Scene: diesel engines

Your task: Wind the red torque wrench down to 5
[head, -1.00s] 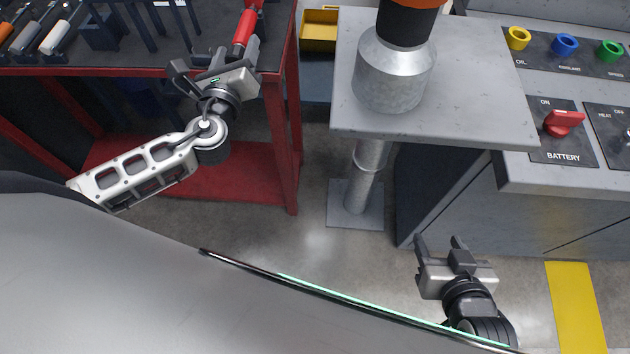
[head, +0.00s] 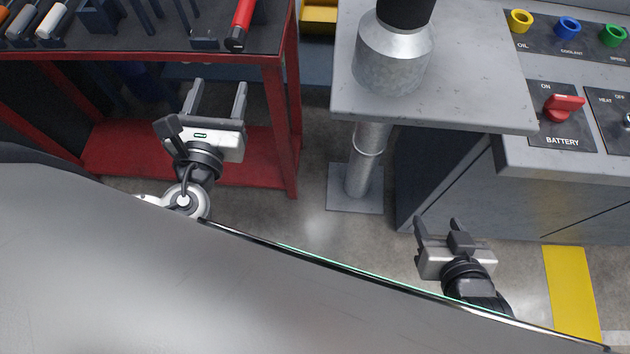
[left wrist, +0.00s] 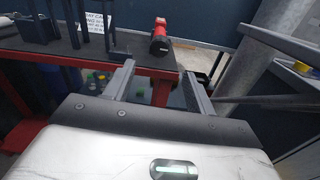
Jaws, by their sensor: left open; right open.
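The red torque wrench (head: 242,24) lies on the dark top of the red workbench, near its right front corner, its black end toward me. It also shows in the left wrist view (left wrist: 161,32), ahead of the fingers. Its scale cannot be read. My left gripper (head: 217,84) is open and empty, in front of the bench edge and below the wrench in the head view, apart from it. Its two fingers also show in the left wrist view (left wrist: 158,82). My right gripper (head: 436,222) is open and empty, low over the floor in front of the grey cabinet.
The red workbench (head: 283,110) holds a dark tool rack and several screwdrivers at the left. A grey stand (head: 470,90) with a metal cylinder (head: 392,58) is right of it. A control panel with a red battery switch (head: 564,104) is at the right.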

